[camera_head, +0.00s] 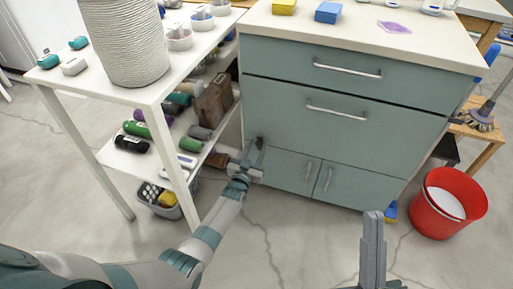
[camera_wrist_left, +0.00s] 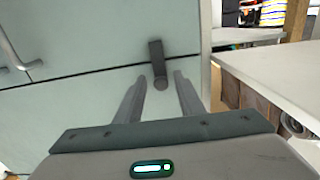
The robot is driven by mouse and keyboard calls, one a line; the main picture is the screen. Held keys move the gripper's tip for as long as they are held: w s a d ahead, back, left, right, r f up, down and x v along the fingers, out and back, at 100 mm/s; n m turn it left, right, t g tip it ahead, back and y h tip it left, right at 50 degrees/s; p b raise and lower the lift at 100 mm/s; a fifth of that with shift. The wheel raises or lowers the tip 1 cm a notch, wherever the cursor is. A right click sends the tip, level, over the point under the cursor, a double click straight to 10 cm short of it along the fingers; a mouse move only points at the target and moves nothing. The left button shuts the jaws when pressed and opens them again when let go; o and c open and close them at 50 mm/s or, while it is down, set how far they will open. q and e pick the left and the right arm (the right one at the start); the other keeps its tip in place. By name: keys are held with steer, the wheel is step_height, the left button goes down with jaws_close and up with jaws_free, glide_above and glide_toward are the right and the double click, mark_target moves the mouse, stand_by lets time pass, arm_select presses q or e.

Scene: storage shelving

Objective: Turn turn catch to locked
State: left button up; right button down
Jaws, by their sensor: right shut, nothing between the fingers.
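The turn catch (camera_head: 259,142) is a small dark grey piece at the lower left of the teal cabinet front. In the left wrist view the catch (camera_wrist_left: 156,52) is a short bar with a round end, lying across the seam between two panels. My left gripper (camera_head: 252,158) is at the cabinet front by the catch. Its fingers (camera_wrist_left: 159,88) are open, one on each side of the round end, with gaps visible; contact is not clear. My right gripper (camera_head: 373,215) is shut and empty, away from the catch at the lower right.
The teal cabinet (camera_head: 345,110) has drawers above and small doors with upright handles below. A white shelf unit (camera_head: 135,85) with bottles and boxes stands close to its left, near my left arm. A red bucket (camera_head: 436,215) stands at the right. The floor in front is clear.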

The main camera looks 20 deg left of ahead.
arm_select(q)
steer(key=shift+s, duration=0.1)
